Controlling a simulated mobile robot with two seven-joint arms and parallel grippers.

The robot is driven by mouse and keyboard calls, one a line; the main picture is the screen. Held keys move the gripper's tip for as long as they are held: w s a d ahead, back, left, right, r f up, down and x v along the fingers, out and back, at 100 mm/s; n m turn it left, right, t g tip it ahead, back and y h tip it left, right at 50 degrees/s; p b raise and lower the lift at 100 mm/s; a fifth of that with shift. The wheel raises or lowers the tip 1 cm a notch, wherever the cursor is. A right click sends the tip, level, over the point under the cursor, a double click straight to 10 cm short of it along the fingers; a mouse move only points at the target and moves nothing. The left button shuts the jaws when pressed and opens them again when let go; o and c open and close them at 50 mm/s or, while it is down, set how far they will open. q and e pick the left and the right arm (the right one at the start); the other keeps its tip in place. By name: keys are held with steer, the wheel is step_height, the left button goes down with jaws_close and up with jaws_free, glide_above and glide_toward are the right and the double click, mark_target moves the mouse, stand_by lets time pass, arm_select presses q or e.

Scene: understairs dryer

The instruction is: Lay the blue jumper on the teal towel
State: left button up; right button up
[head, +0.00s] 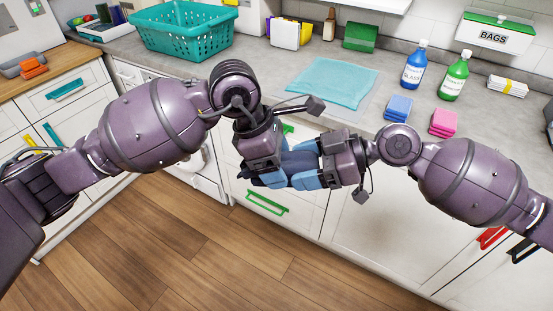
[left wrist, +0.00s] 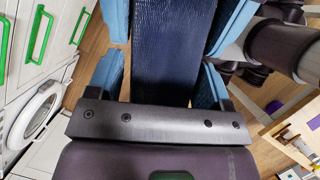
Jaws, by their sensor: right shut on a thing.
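The teal towel (head: 332,82) lies flat on the counter in the head view, with nothing on it. The dark blue jumper (head: 268,179) is in the air in front of the counter, mostly hidden by my grippers; it fills the middle of the left wrist view (left wrist: 168,60). My right gripper (head: 306,172) comes from the right and is shut on it. My left gripper (head: 276,168) is close against the right one, with its pads on both sides of the jumper. A narrow gap shows beside the cloth, so the left gripper looks open.
A teal basket (head: 182,40) stands at the back left. Blue (head: 413,68) and green (head: 455,78) bottles stand right of the towel, with blue (head: 398,107) and pink (head: 443,122) folded cloths in front. Drawers with green handles (head: 266,202) are below the grippers.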

arm_select(q)
steer(key=c, duration=0.5)
steer(key=shift+c, duration=0.4)
arm_select(e)
steer(key=o, duration=1.1)
steer(key=shift+c, duration=0.2)
